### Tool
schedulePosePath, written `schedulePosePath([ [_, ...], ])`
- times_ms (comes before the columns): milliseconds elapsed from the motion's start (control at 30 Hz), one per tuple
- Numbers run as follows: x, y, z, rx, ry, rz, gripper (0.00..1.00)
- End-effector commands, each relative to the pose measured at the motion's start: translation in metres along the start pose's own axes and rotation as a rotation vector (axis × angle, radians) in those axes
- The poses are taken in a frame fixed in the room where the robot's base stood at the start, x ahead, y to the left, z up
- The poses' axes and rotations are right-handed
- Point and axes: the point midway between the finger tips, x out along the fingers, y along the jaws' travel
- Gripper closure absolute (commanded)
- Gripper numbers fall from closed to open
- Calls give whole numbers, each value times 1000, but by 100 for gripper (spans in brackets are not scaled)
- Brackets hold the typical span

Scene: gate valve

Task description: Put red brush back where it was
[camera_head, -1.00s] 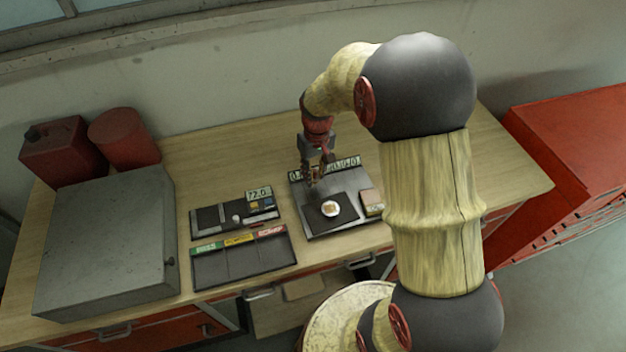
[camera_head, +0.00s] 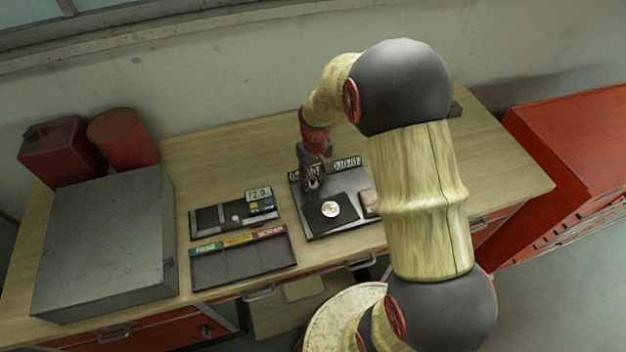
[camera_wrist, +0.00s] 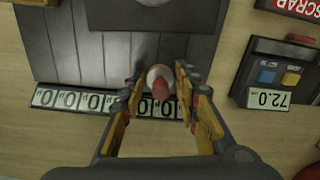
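A small red piece (camera_wrist: 158,88), which looks like the red brush seen end-on, stands at the tray's label strip in the wrist view. A pale round part shows beneath it. My gripper (camera_wrist: 159,78) has its fingers spread on either side of it, with a gap at each side. In the head view my gripper (camera_head: 313,183) is low over the back left of the grey tray (camera_head: 350,228), and the red piece is too small to make out clearly. The tray has several slots and a number strip (camera_wrist: 75,99). Whether the red piece sits in a slot is hidden.
A dark mat with a white disc (camera_head: 330,209) lies on the tray, with a small box (camera_head: 370,203) beside it. A scale (camera_head: 258,200) reading 72.0 and a sorting tray (camera_head: 245,263) are at left. A grey case (camera_head: 105,245) fills the bench's left end.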

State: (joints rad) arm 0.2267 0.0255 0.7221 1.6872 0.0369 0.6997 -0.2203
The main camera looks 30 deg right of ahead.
Motion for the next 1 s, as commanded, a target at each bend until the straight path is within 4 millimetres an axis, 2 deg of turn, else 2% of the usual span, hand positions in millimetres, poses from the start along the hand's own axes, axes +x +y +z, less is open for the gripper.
schedulePosePath([
  [167, 0, 0, 0, 0, 0, 0, 57],
  [433, -1, 0, 0, 0, 1, 0, 57],
  [567, -10, 0, -1, 0, 3, 1, 57],
  [1000, -94, 0, -1, 0, 4, 1, 57],
])
